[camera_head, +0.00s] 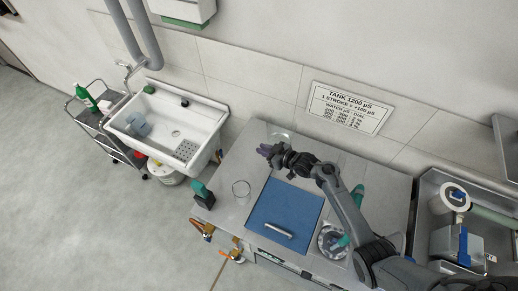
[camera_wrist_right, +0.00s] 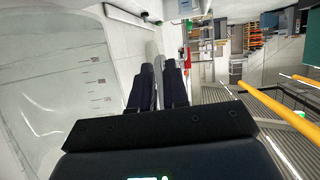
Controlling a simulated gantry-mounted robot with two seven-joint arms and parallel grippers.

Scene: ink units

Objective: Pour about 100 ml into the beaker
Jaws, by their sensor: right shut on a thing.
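A small clear glass beaker (camera_head: 241,188) stands on the grey worktop, left of the blue mat. My right gripper (camera_head: 266,151) is at the back of the worktop, behind the beaker and to its right. A larger clear vessel (camera_head: 283,137) shows faintly beside it. In the right wrist view a clear vessel with graduation marks (camera_wrist_right: 60,85) fills the left side, close to the fingers. My right gripper (camera_wrist_right: 160,85) is shut on a thin grey part between its fingers, seemingly the vessel's handle. The liquid level cannot be made out. My left gripper is not in view.
The blue mat (camera_head: 268,225) bears a pale bar-shaped item (camera_head: 279,231). A dark green device (camera_head: 203,194) stands at the worktop's left edge. A round metal item (camera_head: 332,241) lies right of the mat. A white sink (camera_head: 168,122) stands left. A sign (camera_head: 350,107) hangs behind.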

